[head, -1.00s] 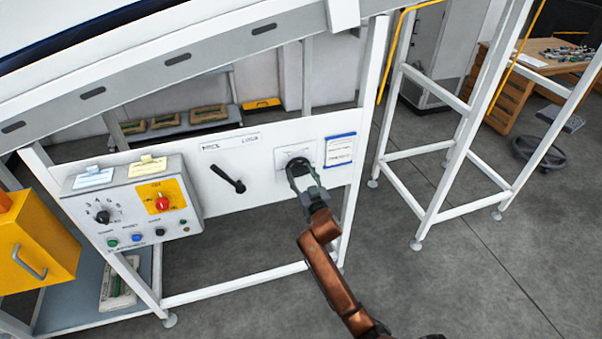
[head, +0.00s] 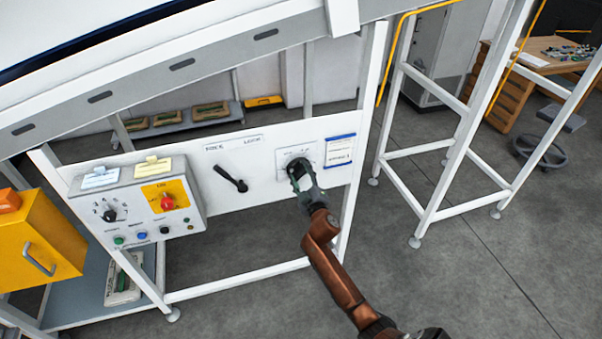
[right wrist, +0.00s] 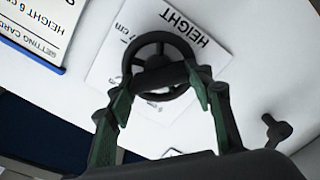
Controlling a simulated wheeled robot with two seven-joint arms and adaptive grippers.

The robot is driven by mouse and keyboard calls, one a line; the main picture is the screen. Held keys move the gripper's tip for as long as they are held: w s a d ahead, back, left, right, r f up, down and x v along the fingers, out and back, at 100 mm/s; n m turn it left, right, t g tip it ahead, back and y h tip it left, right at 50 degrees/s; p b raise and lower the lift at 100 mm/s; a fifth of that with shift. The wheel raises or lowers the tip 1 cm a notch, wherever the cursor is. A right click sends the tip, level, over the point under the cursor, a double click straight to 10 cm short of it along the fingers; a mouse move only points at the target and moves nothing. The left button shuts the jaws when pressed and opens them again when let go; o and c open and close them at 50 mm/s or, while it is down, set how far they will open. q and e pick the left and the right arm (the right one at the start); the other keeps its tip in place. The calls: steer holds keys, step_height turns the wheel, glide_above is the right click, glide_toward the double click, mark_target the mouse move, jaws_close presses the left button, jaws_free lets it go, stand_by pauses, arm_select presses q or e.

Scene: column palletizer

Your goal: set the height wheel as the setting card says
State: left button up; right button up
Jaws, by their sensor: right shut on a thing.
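The height wheel (right wrist: 158,62) is a dark spoked handwheel on a white plate marked HEIGHT (right wrist: 185,32), with a partly hidden figure that looks like 7 cm. The setting card (right wrist: 38,28) has a blue border and reads HEIGHT 6 c..., upside down and cut off in the right wrist view. In the head view the setting card (head: 340,150) hangs just right of the wheel plate (head: 308,152). My right gripper (head: 297,170) is at the wheel and hides most of it there. In the wrist view its fingers (right wrist: 160,95) are shut on the wheel. My left gripper is not in view.
A black lever (head: 231,179) sits on the white panel left of the wheel. Further left is a control box (head: 185,212) with a dial, a red knob and several buttons. A yellow box (head: 40,245) stands at the far left. White frame posts (head: 365,130) stand right of the card.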

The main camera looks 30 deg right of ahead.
steer(key=shift+r+n, duration=0.25)
steer(key=shift+n, duration=0.65)
steer(key=o, duration=0.9)
steer(key=shift+w, duration=0.1)
steer(key=shift+c, duration=0.2)
steer(key=o, duration=0.3)
steer(key=shift+f, duration=0.2)
steer(key=shift+s+a+f, duration=0.1)
steer(key=shift+s+f, duration=0.05)
steer(key=shift+s, duration=0.35)
steer(key=v, duration=1.1)
